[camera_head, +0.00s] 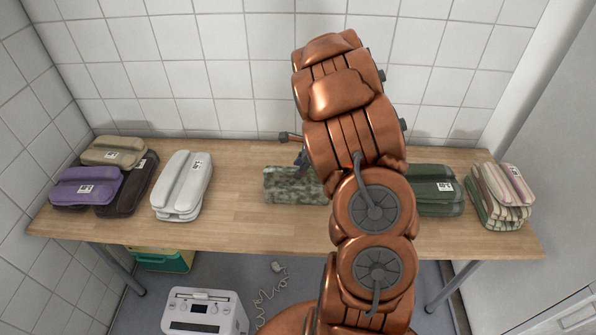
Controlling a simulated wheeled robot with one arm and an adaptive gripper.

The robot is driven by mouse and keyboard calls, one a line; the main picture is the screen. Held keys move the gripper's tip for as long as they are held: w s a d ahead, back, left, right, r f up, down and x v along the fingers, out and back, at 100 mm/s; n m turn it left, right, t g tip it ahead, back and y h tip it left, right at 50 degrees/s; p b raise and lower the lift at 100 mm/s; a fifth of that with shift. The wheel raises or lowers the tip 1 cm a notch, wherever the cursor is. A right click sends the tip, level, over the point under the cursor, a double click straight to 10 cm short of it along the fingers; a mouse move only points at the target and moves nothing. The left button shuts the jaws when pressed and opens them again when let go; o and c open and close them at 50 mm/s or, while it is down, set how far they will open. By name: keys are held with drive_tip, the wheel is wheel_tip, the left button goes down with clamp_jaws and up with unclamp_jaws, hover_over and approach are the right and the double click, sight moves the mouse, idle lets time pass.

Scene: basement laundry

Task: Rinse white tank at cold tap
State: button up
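A pale grey-white folded stack (180,188) lies on the wooden table, left of centre; I cannot tell whether it is the white tank. No tap is in view. My copper arm rises through the middle of the picture and hides part of the table. Only small parts of my gripper (300,152) seem to show at the arm's left side, over or near a camouflage folded cloth (288,186). Its fingers are mostly hidden, so I cannot tell whether it is open or holds something.
The table (240,232) also carries purple (84,188), olive (113,151), dark brown (128,190), green (436,192) and striped (503,195) folded stacks. A white appliance (204,318) and a coiled cord (270,300) are on the floor. A green crate (160,261) sits under the table.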

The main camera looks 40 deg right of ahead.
drive_tip(key=b+v, duration=0.3)
drive_tip(key=v, duration=0.7)
drive_tip(key=w+d+r+m+t+h, duration=0.1)
drive_tip(key=w+r+m+t+h, duration=0.2)
drive_tip(key=w+r+m, duration=0.3)
drive_tip(key=w+d+r+m+t+h, duration=0.1)
drive_tip(key=w+r+m+t+h, duration=0.2)
drive_tip(key=r, duration=0.6)
drive_tip(key=s+d+r+m+g+h, duration=0.1)
drive_tip(key=s+r+m+h, duration=0.35)
drive_tip(key=r+m, duration=0.75)
drive_tip(key=s+a+f+m+g+y, duration=0.2)
drive_tip(key=s+a+f+m+g, duration=0.1)
drive_tip(key=s+a+f+m, duration=0.3)
drive_tip(key=s+a+f+m+g+y, duration=0.3)
drive_tip(key=s+a+f+m, duration=0.4)
drive_tip(key=s+a, duration=0.8)
drive_tip(key=s+a+f+m+g+y, duration=0.3)
drive_tip(key=s+a+f+m+g, duration=0.2)
drive_tip(key=s+a+m, duration=0.5)
wheel_tip(320, 180, down, 2)
drive_tip(key=shift+s+a+f+m, duration=0.2)
drive_tip(key=shift+s+m, duration=0.5)
drive_tip(key=shift+m, duration=0.4)
